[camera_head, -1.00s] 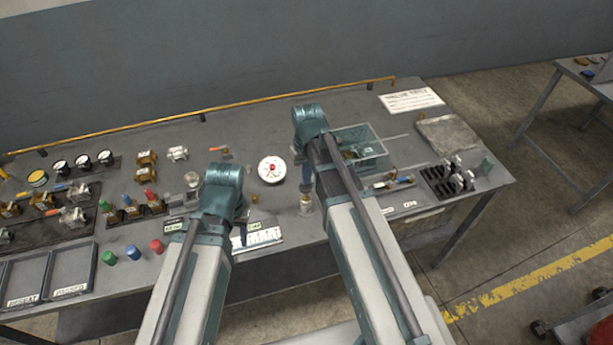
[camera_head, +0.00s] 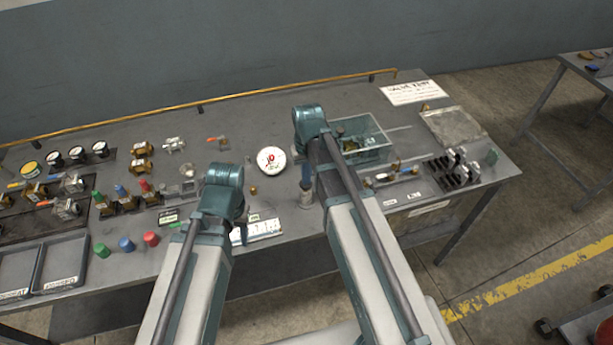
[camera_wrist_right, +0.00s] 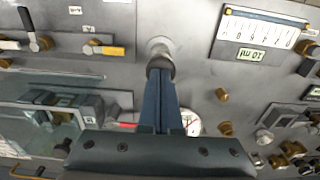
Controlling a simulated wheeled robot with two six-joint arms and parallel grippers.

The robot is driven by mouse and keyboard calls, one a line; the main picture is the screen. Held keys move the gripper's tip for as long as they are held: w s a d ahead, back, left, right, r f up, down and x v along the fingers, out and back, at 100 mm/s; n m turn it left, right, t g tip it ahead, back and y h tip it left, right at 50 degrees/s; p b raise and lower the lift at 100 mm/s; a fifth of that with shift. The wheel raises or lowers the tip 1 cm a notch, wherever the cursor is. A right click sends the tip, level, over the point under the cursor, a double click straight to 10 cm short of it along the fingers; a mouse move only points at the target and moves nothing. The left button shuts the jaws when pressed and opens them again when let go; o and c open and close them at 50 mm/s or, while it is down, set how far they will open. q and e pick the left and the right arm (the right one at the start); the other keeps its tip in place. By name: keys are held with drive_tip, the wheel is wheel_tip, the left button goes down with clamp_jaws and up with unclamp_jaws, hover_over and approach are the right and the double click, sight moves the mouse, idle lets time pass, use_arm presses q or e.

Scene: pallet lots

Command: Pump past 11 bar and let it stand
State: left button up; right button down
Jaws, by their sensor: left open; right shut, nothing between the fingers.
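The round white gauge (camera_head: 271,160) lies on the bench left of my right gripper, with red and dark marks on its face; I cannot read its value. Part of its dial also shows in the right wrist view (camera_wrist_right: 192,122). My right gripper (camera_head: 306,186) points down with blue fingers shut and empty. Its tips are at the dark top of the small upright pump post (camera_head: 305,200); the right wrist view shows the fingertips (camera_wrist_right: 160,72) against that top. My left gripper (camera_head: 224,200) is open, left of the gauge, its fingers mostly hidden behind its wrist.
A clear bin (camera_head: 365,140) stands right behind my right gripper. A white scale strip (camera_head: 262,230) lies near the front edge. Valves, coloured caps (camera_head: 126,244) and trays (camera_head: 62,262) fill the left side. The back middle of the bench is clear.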

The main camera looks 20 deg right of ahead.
drive_tip(key=shift+s+f, duration=0.15)
drive_tip(key=shift+s, duration=0.05)
drive_tip(key=shift+w+r+p, duration=0.1)
drive_tip(key=shift+r+p, duration=0.7)
drive_tip(key=shift+p, duration=0.2)
wheel_tip(320, 180, up, 13)
drive_tip(key=p, duration=1.2)
drive_tip(key=shift+f+p, duration=0.15)
drive_tip(key=shift+p, duration=0.15)
wheel_tip(320, 180, up, 3)
drive_tip(key=p, duration=0.3)
drive_tip(key=shift+d, duration=0.1)
wheel_tip(320, 180, down, 14)
drive_tip(key=b, duration=1.3)
drive_tip(key=shift+w+b, duration=0.1)
drive_tip(key=shift+b, duration=0.3)
